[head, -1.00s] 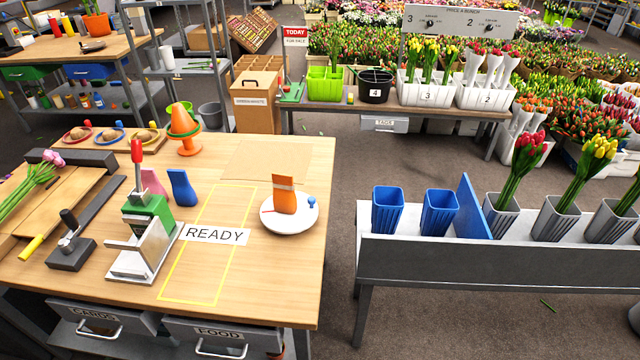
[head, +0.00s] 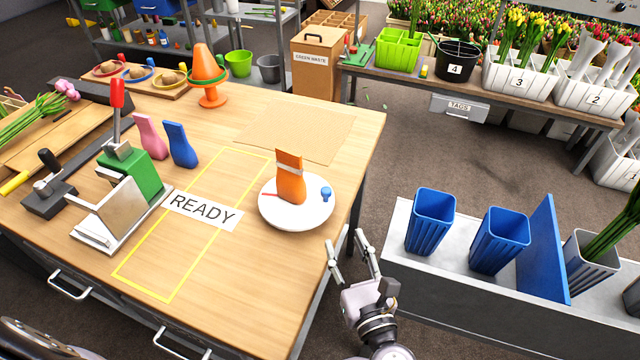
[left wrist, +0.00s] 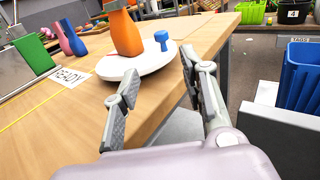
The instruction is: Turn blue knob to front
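The blue knob (head: 325,193) sits on the right side of a round white plate (head: 268,212) near the table's right edge. It also shows in the left wrist view (left wrist: 161,40). An orange block-like piece (head: 290,180) with a grey band stands upright on the plate. A small red mark (head: 269,194) lies to its left. My left gripper (head: 350,244) is open and empty, just off the table's right edge, in front of and below the plate and apart from the knob. In the left wrist view its fingers (left wrist: 158,88) are spread with the plate beyond them. My right gripper is not in view.
The wooden table (head: 240,262) carries a READY sign (head: 202,210), a green press with a red handle (head: 130,160), and pink and blue vases. A white bench (head: 455,270) with blue buckets (head: 432,222) stands to the right, across a gap.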

